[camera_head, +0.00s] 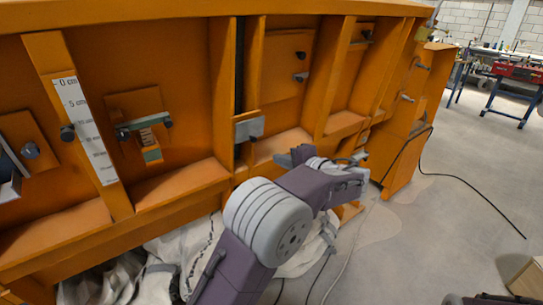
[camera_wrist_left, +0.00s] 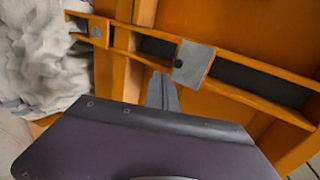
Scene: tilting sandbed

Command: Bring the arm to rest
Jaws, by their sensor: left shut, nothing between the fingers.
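My left arm comes in from the bottom of the head view and bends at a large light-grey joint. My left gripper (camera_head: 290,157) is a dark shape in front of the lower part of the orange sandbed frame (camera_head: 190,185). In the left wrist view the gripper (camera_wrist_left: 162,90) shows its two grey fingers shut together, with nothing between them. The fingers point toward the orange frame, close below a grey plate (camera_wrist_left: 193,64) in that picture; whether they touch the frame cannot be told. My right gripper is not in view.
The orange frame fills the left and middle, with a scale strip (camera_head: 86,128) and small metal brackets (camera_head: 145,128). Pale crumpled sheeting (camera_head: 185,250) lies below it, also in the wrist view (camera_wrist_left: 45,60). A black cable (camera_head: 480,190) crosses the open floor at right. A red-topped workbench (camera_head: 518,72) stands behind.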

